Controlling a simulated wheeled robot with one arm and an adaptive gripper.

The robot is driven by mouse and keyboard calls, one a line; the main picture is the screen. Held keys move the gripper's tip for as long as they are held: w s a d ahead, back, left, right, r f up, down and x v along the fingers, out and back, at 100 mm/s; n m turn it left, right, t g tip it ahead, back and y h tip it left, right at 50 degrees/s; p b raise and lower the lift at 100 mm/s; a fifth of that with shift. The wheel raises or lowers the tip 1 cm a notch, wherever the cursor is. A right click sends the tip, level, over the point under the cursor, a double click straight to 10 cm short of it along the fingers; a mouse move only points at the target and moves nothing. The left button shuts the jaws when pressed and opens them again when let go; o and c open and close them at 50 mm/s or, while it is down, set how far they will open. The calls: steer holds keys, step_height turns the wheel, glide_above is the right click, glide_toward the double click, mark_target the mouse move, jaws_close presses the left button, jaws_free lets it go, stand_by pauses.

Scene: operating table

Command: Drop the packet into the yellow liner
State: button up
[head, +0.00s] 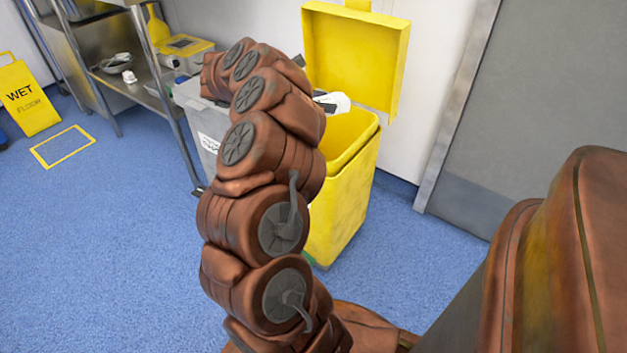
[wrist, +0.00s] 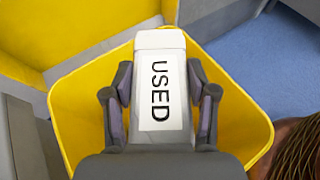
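A white packet labelled USED (wrist: 160,85) is held between the two fingers of my gripper (wrist: 160,100) in the wrist view. Its far end points over the open yellow bin (wrist: 238,122), whose rim surrounds it in that view. In the head view, the yellow bin (head: 345,210) stands on the floor with its lid (head: 355,60) raised against the wall. A small white piece of the packet (head: 335,102) shows above the bin opening. My arm hides most of the gripper there. The inside bottom of the bin is hidden.
A grey bin with a white label (head: 207,142) stands left of the yellow bin. A metal shelf unit (head: 150,95) with items is farther left. A yellow wet floor sign (head: 27,97) stands at the far left. A grey door (head: 545,110) is at right. The blue floor is mostly clear.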

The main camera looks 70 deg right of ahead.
steer(key=o, duration=0.5)
steer(key=v, duration=1.2)
stand_by(0.6)
